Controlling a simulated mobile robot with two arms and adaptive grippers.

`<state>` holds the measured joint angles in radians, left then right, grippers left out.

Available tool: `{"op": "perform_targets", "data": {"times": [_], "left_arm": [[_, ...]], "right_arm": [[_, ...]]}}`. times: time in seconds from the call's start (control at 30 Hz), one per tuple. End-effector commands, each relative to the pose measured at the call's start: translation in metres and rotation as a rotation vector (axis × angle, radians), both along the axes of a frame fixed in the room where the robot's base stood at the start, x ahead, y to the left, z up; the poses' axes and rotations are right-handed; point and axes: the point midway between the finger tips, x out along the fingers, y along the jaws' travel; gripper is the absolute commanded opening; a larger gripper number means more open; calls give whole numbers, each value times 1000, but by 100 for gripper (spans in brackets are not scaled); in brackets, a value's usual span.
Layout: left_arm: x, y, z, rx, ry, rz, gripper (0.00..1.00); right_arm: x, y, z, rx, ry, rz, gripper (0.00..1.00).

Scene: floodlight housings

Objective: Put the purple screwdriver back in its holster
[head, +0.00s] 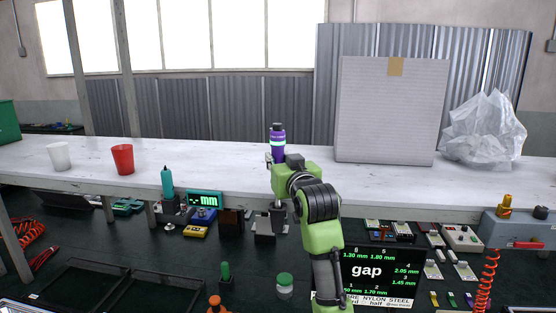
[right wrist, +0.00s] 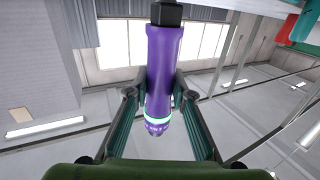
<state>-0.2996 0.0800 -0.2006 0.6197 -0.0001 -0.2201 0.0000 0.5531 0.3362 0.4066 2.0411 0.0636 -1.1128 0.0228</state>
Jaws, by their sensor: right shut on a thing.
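The purple screwdriver (head: 278,142) stands roughly upright in the head view, with a dark end on top and a pale band around its handle. My right gripper (head: 273,159) is shut on it in front of the white shelf. In the right wrist view, the purple handle (right wrist: 163,70) lies between the two fingers. The screwdriver's lower part is hidden behind the gripper in the head view. A grey block-like holder (head: 265,228) stands on the dark bench below the gripper; I cannot tell whether it is the holster. My left gripper is not in view.
A teal-handled tool (head: 167,181) stands upright at left, near a small mm display (head: 204,200). A green tool (head: 225,272) and a jar (head: 285,283) stand nearer. Red cup (head: 122,159) on the shelf.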

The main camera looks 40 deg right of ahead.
Motion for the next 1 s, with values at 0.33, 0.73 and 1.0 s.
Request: {"op": "perform_targets", "data": {"times": [0.33,0.73,1.0], "left_arm": [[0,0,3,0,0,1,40],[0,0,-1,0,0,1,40],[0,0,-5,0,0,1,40]], "right_arm": [[-1,0,2,-1,-5,0,0],[0,0,-4,-1,-5,0,0],[0,0,-11,-2,-4,0,0]]}}
